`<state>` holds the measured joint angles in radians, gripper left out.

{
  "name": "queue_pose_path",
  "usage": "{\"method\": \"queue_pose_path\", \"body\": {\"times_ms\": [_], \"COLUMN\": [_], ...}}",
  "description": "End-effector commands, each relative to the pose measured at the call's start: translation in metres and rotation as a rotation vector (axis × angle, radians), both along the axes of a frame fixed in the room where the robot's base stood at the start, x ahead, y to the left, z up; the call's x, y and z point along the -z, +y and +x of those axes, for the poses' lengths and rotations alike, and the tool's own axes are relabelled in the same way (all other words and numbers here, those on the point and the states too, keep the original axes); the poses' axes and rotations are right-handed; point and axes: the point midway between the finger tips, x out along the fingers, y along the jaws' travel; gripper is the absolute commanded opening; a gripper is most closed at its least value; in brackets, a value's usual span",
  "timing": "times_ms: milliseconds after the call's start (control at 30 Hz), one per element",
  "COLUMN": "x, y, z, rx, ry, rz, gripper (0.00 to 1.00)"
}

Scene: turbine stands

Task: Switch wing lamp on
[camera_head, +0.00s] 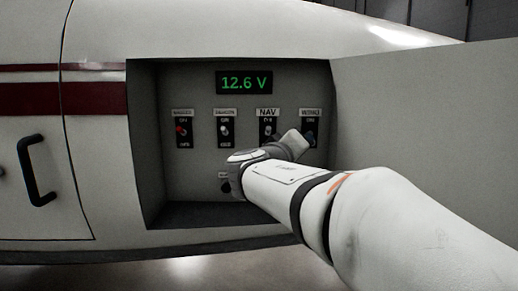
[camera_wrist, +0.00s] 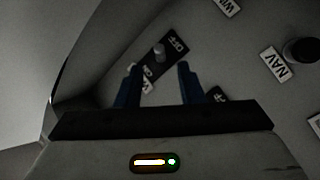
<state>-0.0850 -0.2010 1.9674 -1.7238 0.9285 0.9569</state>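A recessed grey panel holds a row of toggle switches on dark plates. The rightmost switch (camera_head: 311,126) has a label too blurred to read and is partly covered by my gripper (camera_head: 308,138). In the wrist view, a dark plate (camera_wrist: 174,48) marked OFF and ON carries a grey toggle (camera_wrist: 159,53). My gripper's blue fingers (camera_wrist: 159,68) are apart, with the toggle showing between and just beyond their tips. Contact cannot be told. A tag starting "WI" (camera_wrist: 228,4) is cut off at the top edge. Which way the toggle is thrown is unclear.
A green display (camera_head: 244,83) reads 12.6 V. The NAV switch (camera_head: 268,128), a middle switch (camera_head: 224,130) and a red-tipped switch (camera_head: 182,131) stand left of my gripper. A dark round knob (camera_wrist: 303,50) sits beside a NAV tag. An open panel door (camera_head: 430,120) stands close on the right.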

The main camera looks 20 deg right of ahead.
Motion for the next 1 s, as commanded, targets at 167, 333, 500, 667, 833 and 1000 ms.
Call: {"method": "queue_pose_path", "body": {"times_ms": [167,333,500,667,833,1000], "x": [0.001,0.000,0.001,0.001,0.001,0.001], "y": [-0.024,-0.039,-0.045,-0.045,-0.044,-0.044], "z": [0.021,0.035,0.041,0.041,0.041,0.041], "rx": [0.005,0.003,0.001,0.000,0.000,0.000], "ry": [0.004,0.003,0.004,0.003,0.003,0.003], "rz": [0.001,0.001,0.001,0.002,0.002,0.002], "gripper": [0.34,0.34,0.34,0.34,0.25,0.11]}}
